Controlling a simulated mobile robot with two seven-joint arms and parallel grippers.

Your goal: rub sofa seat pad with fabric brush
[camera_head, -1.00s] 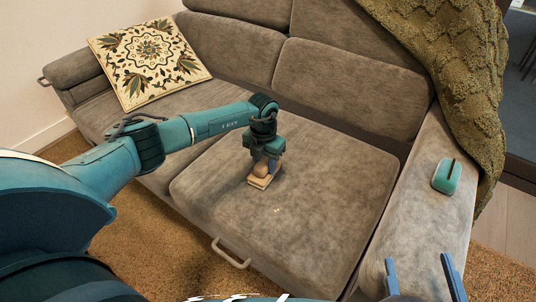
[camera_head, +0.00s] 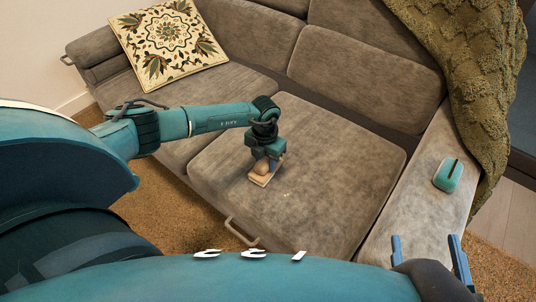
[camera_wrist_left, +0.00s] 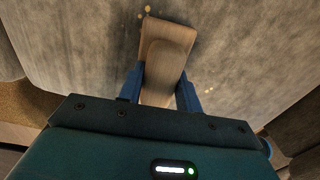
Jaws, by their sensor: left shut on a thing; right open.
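The sofa seat pad (camera_head: 330,190) is the wide grey cushion on the right half of the sofa. A few small pale specks lie on it just right of the brush; specks also show near the brush in the left wrist view. The fabric brush (camera_head: 264,172) is wooden with a rounded grip. My left gripper (camera_head: 265,160) is shut on it and holds it at the pad's left part, at or just above the surface. In the left wrist view the brush (camera_wrist_left: 165,62) sits between the blue fingers. My right gripper (camera_head: 428,258) is open and empty near the armrest's front.
A teal box with a dark slot (camera_head: 448,174) stands on the right armrest (camera_head: 415,212). A green knitted throw (camera_head: 470,80) hangs over the sofa's right back corner. A patterned cushion (camera_head: 168,45) leans at the left. A metal handle (camera_head: 240,232) juts from the sofa's front.

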